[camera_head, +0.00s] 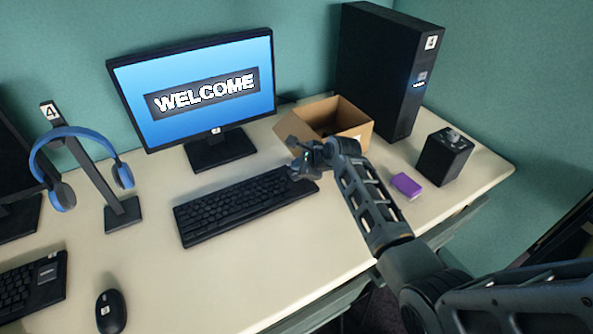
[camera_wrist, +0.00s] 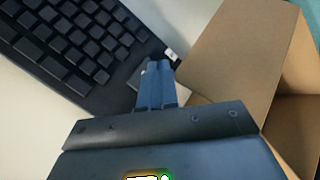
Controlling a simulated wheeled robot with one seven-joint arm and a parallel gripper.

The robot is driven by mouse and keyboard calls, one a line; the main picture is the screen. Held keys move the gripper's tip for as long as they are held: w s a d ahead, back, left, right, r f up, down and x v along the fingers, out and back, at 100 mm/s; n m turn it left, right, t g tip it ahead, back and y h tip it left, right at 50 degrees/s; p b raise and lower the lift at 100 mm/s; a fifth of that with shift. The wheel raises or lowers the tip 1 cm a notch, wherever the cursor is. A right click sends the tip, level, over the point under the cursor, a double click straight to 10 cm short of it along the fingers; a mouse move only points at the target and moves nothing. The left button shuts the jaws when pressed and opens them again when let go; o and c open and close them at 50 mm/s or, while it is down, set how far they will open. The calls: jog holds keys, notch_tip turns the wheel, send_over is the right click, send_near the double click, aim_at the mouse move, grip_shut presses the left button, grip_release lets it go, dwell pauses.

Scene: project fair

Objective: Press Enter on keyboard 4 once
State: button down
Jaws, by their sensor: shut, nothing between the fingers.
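The black keyboard (camera_head: 235,207) lies on the desk in front of a monitor (camera_head: 195,90) that reads WELCOME. In the head view my gripper (camera_head: 298,168) is over the keyboard's right end and hides part of it. In the wrist view the keyboard (camera_wrist: 80,42) fills the upper left. There my gripper (camera_wrist: 157,72) is shut and empty, its fingertips by the keyboard's right edge. I cannot tell whether the fingertips touch it. The Enter key cannot be made out. A number 4 label is on the computer tower (camera_head: 385,65) and on the headphone stand (camera_head: 110,190).
An open cardboard box (camera_head: 350,128) stands just behind and right of my gripper; it also shows in the wrist view (camera_wrist: 235,50). A purple block (camera_head: 406,185) and a black box (camera_head: 446,155) are at the right. A mouse (camera_head: 111,311) and another keyboard (camera_head: 30,290) lie at the left.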

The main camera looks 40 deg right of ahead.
jog(key=shift+r, duration=0.1)
notch_tip(320, 180, up, 5)
jog(key=p, duration=0.5)
dwell(1.0)
